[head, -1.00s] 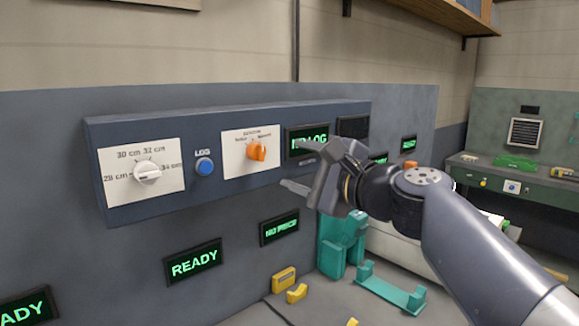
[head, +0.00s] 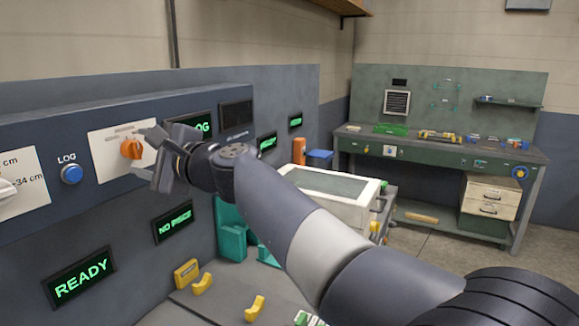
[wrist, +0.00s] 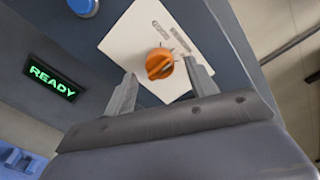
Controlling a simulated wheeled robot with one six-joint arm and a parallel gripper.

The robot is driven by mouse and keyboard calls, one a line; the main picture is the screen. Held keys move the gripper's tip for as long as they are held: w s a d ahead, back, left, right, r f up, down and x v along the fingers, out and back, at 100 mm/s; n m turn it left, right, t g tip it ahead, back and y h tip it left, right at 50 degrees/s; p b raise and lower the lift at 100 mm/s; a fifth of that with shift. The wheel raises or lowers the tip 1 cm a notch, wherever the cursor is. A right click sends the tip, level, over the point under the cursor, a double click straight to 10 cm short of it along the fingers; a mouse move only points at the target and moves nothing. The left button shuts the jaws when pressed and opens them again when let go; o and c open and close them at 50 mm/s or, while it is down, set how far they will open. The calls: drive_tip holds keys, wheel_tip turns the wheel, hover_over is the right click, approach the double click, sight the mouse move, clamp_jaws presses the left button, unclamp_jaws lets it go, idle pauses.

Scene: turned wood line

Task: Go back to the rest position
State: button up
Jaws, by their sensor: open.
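My gripper (head: 141,160) is in front of the blue-grey control panel (head: 60,120) in the head view. Its fingers are open and empty. In the wrist view the two fingers (wrist: 160,84) appear on either side of an orange knob (wrist: 159,64) on a white plate; whether they touch it cannot be told. A blue LOG button (head: 72,173) and a white knob (head: 6,191) are to the left on the panel.
Green READY (head: 82,277) and NO PIECE (head: 172,222) displays sit below the panel. Teal (head: 231,232) and yellow (head: 187,273) holders stand on the bench. A white-framed box (head: 333,195) stands beyond my arm. A green workbench (head: 440,150) is at the far right, with open floor before it.

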drive_tip(key=shift+x, duration=1.1)
